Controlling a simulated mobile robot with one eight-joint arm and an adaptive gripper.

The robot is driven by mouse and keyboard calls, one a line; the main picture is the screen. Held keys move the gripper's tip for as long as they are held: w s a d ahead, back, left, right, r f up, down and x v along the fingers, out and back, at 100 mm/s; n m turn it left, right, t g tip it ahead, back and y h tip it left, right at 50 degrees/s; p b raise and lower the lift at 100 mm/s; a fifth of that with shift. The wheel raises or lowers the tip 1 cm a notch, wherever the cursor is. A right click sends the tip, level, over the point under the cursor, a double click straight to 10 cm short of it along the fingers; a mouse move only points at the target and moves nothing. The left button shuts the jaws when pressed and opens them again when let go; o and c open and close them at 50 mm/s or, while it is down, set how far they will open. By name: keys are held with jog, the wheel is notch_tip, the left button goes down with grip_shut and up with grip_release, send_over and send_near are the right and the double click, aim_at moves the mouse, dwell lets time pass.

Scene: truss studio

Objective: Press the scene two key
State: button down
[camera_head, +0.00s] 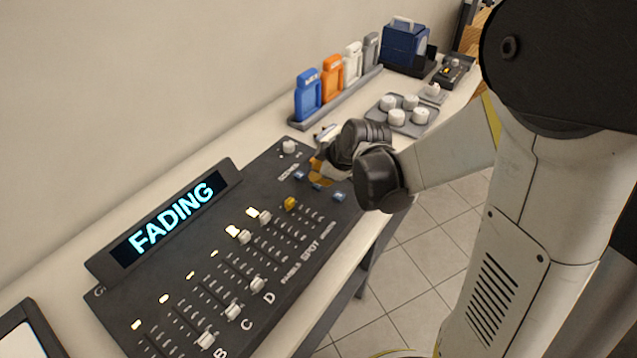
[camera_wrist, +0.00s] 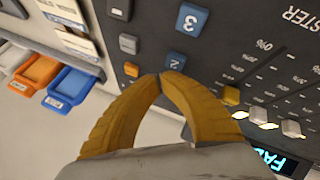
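The scene two key, a blue key marked 2 (camera_wrist: 174,60), shows just beyond my fingertips in the wrist view. In the head view it appears as the middle blue key (camera_head: 318,186), partly covered by my gripper. My gripper (camera_wrist: 160,76) has yellow fingers with their tips together and nothing between them. Its tips are at the near edge of the key; I cannot tell if they touch it. The blue key marked 3 (camera_wrist: 190,19) lies farther up. The lighting console (camera_head: 190,285) carries the keys, and its display (camera_head: 172,221) reads FADING.
Several sliders, including a yellow-capped one (camera_head: 290,203), fill the console's middle. Blue (camera_head: 308,97) and orange (camera_head: 332,80) packs stand in a rack behind. A tray with white knobs (camera_head: 382,113) sits beyond the console. A tablet-like device (camera_head: 22,335) is at lower left.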

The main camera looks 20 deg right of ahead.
jog(key=shift+r+p, duration=1.95)
jog(key=shift+r, duration=0.55)
jog(key=shift+s+r, duration=0.25)
jog(key=s+r+m+h, duration=0.1)
jog(key=s+r+m, duration=0.3)
jog(key=s, duration=0.6)
jog(key=s+r+m+h+b, duration=0.1)
jog(key=s+r+m, duration=0.3)
jog(key=s+m, duration=0.4)
jog(key=s, duration=0.2)
jog(key=shift+s, duration=0.4)
